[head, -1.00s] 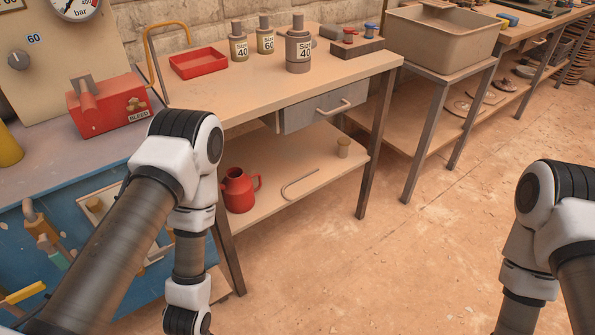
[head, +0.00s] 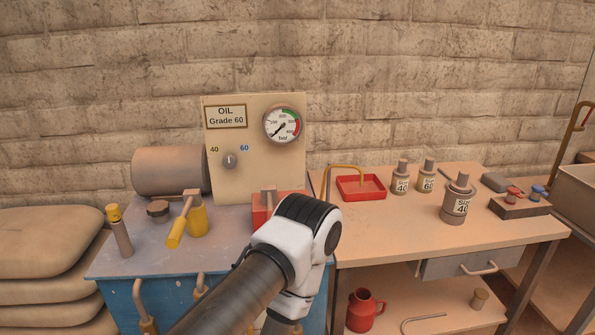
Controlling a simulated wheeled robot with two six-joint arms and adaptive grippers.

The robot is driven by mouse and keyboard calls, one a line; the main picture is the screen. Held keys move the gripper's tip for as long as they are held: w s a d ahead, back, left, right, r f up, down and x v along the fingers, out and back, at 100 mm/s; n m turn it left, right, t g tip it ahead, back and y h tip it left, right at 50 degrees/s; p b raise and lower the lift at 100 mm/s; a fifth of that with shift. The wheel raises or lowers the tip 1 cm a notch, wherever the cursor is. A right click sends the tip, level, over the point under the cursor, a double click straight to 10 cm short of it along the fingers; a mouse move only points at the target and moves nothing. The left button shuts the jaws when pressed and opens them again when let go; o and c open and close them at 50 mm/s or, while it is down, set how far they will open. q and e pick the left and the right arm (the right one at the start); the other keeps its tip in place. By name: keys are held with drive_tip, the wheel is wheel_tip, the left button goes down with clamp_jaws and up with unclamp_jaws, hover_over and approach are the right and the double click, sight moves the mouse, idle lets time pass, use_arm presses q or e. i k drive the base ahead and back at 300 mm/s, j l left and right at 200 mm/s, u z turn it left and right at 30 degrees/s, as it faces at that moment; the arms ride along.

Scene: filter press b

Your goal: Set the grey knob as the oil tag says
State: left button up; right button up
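The grey knob (head: 230,160) sits on the upright beige panel (head: 270,175) in the head view, between a yellow "40" on its left and a blue "60" on its right. Its small pointer mark is too small to read for sure. The oil tag (head: 226,116) above it reads "OIL Grade 60". My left arm comes up from the bottom in front of the bench, right of and below the knob. Its gripper is out of the picture, and so is my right gripper.
A pressure gauge (head: 283,125) is on the panel. A red block (head: 262,208), partly behind my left arm, and a yellow-handled valve (head: 195,218) stand before it. The table (head: 420,228) at right holds a red tray (head: 361,187) and several labelled cylinders. Sacks (head: 45,245) are stacked at left.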

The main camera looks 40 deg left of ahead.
sight(229, 161)
drive_tip(key=u, duration=0.95)
